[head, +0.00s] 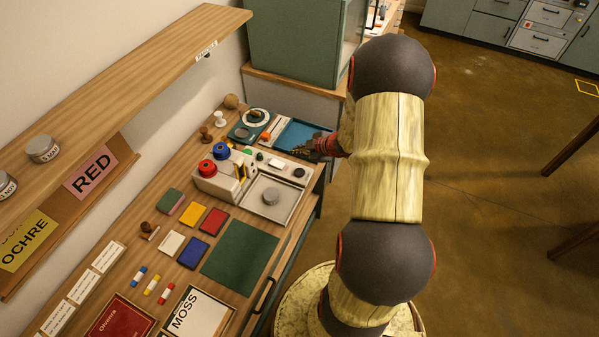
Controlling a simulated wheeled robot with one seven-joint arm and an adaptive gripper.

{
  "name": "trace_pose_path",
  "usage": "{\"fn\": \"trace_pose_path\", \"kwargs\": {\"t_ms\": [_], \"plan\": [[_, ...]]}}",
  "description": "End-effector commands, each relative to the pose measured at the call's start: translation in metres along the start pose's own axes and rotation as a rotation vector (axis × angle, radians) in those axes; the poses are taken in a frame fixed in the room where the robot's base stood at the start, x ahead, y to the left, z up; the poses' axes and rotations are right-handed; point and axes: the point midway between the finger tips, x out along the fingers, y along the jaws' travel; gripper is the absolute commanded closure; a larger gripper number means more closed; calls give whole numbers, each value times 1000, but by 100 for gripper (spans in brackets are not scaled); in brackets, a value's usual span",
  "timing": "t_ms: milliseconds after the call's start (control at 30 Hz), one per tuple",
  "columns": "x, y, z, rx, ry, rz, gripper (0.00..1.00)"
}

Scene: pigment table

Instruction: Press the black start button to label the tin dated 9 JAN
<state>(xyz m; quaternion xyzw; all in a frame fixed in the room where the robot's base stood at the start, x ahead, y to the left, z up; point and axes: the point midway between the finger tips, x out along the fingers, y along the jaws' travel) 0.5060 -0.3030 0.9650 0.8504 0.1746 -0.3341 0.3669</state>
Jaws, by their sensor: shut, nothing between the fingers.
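A cream machine (211,184) stands on the wooden table with a grey tray (254,209) at its front. My gripper (303,150) is shut and empty, pointing left just behind the black button in the picture. I cannot tell its height above the machine or whether it touches anything.
A blue tray (299,134) lies behind my gripper, beside a dial device (243,131). Tins (43,149) stand on the wall shelf (120,99). A green mat (240,257) lies in front.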

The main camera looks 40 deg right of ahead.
Motion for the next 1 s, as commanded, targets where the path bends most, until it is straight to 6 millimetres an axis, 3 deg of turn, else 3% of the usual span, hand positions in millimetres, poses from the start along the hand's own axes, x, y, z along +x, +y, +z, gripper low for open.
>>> {"fn": "trace_pose_path", "kwargs": {"t_ms": [267,800,1000], "plan": [[12,-9,9,0,-1,0,100],[55,-40,40,1,-1,0,100],[61,-45,45,1,-1,0,100]]}}
